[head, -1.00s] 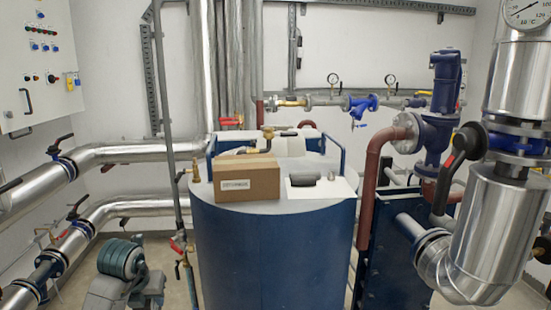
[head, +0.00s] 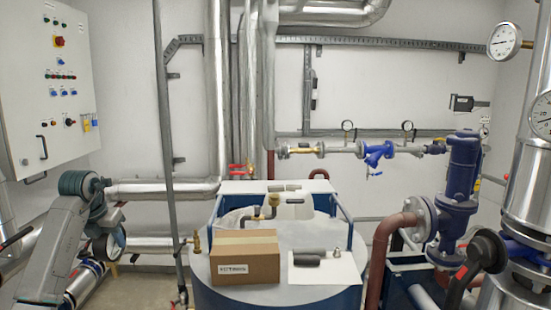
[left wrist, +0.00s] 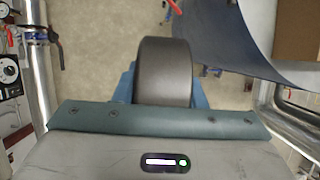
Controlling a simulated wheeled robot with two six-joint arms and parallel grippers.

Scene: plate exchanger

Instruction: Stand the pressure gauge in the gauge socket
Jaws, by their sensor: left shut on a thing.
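My left gripper (head: 109,243) is at the left of the head view, left of the blue tank (head: 280,299). It is shut on the pressure gauge (head: 117,241), whose round rim and pale face show partly past the jaws. In the left wrist view the gauge (left wrist: 166,70) is a dark grey round body between the blue fingers (left wrist: 163,88). It is held in the air, away from the tank. A white plate (head: 338,274) on the tank top carries a dark cylinder (head: 307,259) and a small metal fitting (head: 337,253). I cannot tell whether that fitting is the gauge socket.
A cardboard box (head: 245,258) stands on the tank top, left of the white plate. A thin vertical pipe (head: 166,150) rises between my left gripper and the tank. A red-brown pipe (head: 379,262) and blue pump (head: 461,185) stand to the right. A control cabinet (head: 45,90) hangs at left.

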